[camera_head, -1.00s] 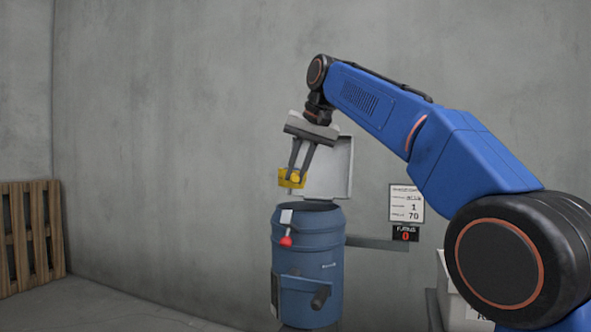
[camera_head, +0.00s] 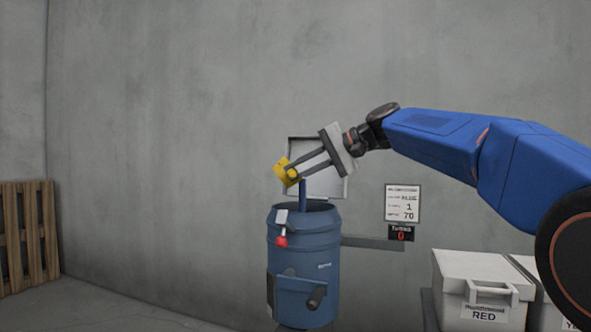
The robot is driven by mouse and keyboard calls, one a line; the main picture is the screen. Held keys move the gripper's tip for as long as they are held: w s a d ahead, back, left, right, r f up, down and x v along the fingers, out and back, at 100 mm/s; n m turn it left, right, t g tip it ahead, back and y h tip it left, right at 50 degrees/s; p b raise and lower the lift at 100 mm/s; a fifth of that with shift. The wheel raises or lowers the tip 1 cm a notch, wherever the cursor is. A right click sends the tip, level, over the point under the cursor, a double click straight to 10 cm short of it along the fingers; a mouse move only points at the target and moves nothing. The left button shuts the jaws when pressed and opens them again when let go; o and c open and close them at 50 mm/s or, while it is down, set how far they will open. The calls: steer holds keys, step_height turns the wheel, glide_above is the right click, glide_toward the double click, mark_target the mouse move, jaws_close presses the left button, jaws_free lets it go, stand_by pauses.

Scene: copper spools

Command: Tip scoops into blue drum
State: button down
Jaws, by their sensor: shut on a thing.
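My gripper (camera_head: 292,174) is shut on a yellow scoop (camera_head: 283,169) and holds it tilted above the blue drum (camera_head: 300,257). The drum stands upright with its grey lid (camera_head: 328,182) raised behind its open mouth. A narrow dark blue column (camera_head: 303,194) runs from just below the scoop and gripper down into the drum mouth. It looks like material falling from the scoop. The inside of the scoop and the inside of the drum are hidden.
A red-ended lever (camera_head: 281,240) hangs on the drum's front. A sign (camera_head: 403,203) and a small display reading 0 (camera_head: 401,233) are to the right. A white bin labelled RED (camera_head: 478,290) stands at lower right. A wooden pallet (camera_head: 30,237) leans at left.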

steer(key=d+f+m+t+y, duration=0.3)
steer(key=f+y, duration=0.3)
steer(key=y, duration=0.2)
steer(key=shift+d+f+m+y, duration=0.2)
steer(key=shift+m+y, duration=0.1)
steer(key=shift+m, duration=0.1)
stand_by(1.8)
steer(key=s+a+r, duration=0.2)
steer(key=s+r, duration=0.3)
steer(key=r, duration=0.3)
steer(key=shift+s+a, duration=0.2)
steer(key=shift+s, duration=0.05)
stand_by(0.5)
steer(key=shift+r, duration=0.1)
